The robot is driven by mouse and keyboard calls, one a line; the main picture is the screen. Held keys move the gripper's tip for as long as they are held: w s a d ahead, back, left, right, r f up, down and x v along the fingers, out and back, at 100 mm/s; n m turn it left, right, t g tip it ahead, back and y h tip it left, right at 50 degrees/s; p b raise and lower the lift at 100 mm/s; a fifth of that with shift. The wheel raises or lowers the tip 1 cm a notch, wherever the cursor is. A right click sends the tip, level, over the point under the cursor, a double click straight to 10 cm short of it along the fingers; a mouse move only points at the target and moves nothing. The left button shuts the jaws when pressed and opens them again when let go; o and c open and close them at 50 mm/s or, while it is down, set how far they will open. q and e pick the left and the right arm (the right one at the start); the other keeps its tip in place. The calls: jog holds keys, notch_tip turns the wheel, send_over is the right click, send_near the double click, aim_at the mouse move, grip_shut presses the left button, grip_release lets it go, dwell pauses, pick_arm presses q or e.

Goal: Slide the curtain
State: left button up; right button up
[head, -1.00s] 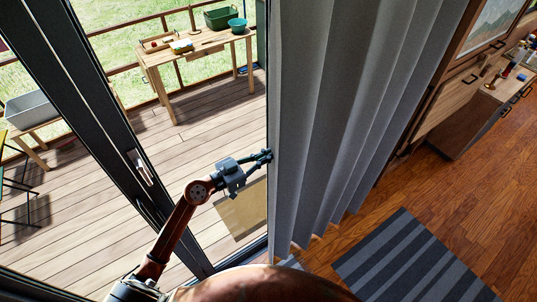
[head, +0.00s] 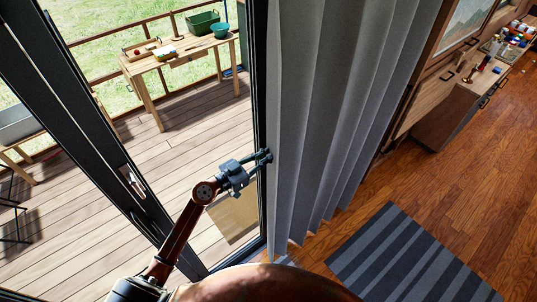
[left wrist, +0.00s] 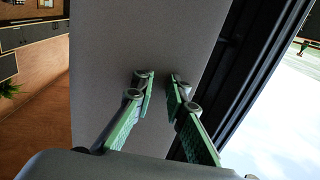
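The grey pleated curtain (head: 325,110) hangs bunched in folds beside the open glass doorway, to the right of its black frame. My left gripper (head: 265,157) reaches in from the left, with its fingertips at the curtain's left edge. In the left wrist view, the two green-padded fingers (left wrist: 162,83) stand apart, with the flat grey curtain face (left wrist: 195,35) behind them. No cloth is visible pinched between them. Whether the tips touch the curtain I cannot tell. My right gripper is in neither view.
A black door frame (head: 259,80) runs just left of the curtain. A wooden deck (head: 175,160) with a wooden table (head: 190,52) lies outside. A striped rug (head: 400,265) and a wooden cabinet (head: 445,115) are at the right.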

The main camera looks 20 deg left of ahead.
pick_arm(q)
jog(key=shift+o, duration=1)
jog(key=v, duration=1.2)
